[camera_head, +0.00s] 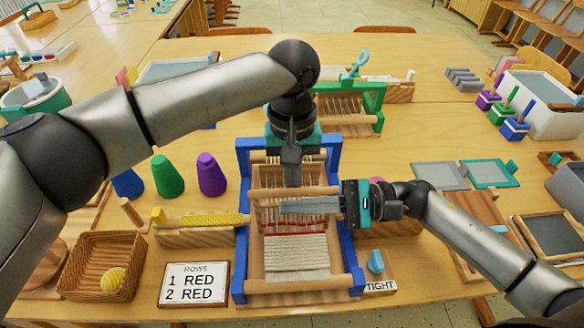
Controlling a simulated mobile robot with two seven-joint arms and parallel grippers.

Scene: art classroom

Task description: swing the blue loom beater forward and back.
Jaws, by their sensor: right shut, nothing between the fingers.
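The blue loom (242,250) stands in the middle of the table, with a blue frame, white warp threads and red rows above a pale woven band (297,256). Its wooden beater bar (325,191) crosses the warp, partly hidden by my grippers. My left gripper (292,182) points down over the loom at the bar; whether it is open or touching the bar I cannot tell. My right gripper (283,206) reaches in from the right, shut and empty, with its fingers lying across the warp just in front of the bar. Contact there is unclear.
A green loom (375,105) stands behind. Purple (211,175), green (167,176) and blue (128,184) cones stand left of the loom. A basket (101,266) with a yellow ball and a ROWS card (194,284) are at front left. Trays and frames crowd the right.

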